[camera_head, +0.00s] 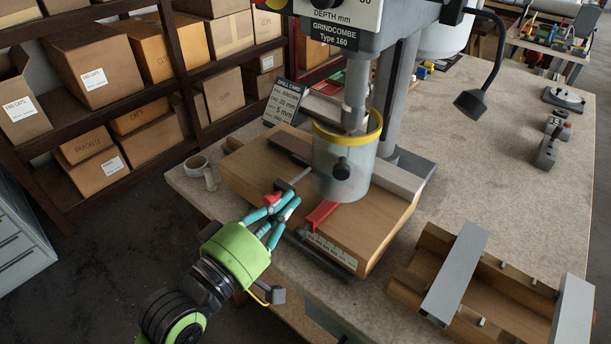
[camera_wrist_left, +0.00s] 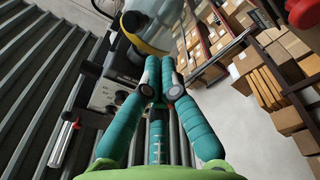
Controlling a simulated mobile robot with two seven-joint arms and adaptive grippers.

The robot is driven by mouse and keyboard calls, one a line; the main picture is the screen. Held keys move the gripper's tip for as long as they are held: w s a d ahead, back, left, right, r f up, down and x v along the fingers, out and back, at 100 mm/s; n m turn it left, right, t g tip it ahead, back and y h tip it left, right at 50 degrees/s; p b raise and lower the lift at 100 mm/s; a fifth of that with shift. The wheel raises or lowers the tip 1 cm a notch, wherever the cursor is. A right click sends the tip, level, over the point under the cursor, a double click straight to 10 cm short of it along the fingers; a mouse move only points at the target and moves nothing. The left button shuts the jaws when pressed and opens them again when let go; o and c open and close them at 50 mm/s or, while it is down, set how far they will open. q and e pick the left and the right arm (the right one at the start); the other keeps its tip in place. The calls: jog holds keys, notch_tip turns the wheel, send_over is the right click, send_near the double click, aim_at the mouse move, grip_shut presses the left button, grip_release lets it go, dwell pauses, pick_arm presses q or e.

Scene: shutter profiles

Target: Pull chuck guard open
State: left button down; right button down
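The yellow rim also shows at the top of the left wrist view (camera_wrist_left: 148,47). My left gripper (camera_head: 285,198), with teal fingers, is left of and below the guard, apart from its knob. In the left wrist view its fingers converge with a narrow gap between the tips. I see nothing clearly held, but cannot tell if they are shut. My right gripper is not in view.
A wooden board (camera_head: 370,226) with a red piece (camera_head: 318,216) lies under the guard. A thin rod (camera_head: 299,176) sits between gripper and guard. A cup (camera_head: 197,166) is at left. A wooden fixture with grey profiles (camera_head: 457,272) is front right. The right bench surface (camera_head: 480,160) is largely clear.

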pick_arm(q)
jog(key=r+n, duration=0.1)
jog(key=h+p, duration=0.1)
jog(key=p, duration=0.2)
send_near(331, 153)
jog(key=x, duration=0.5)
jog(key=shift+r, duration=0.15)
jog(key=shift+w+d, duration=0.4)
jog(key=shift+w, duration=0.25)
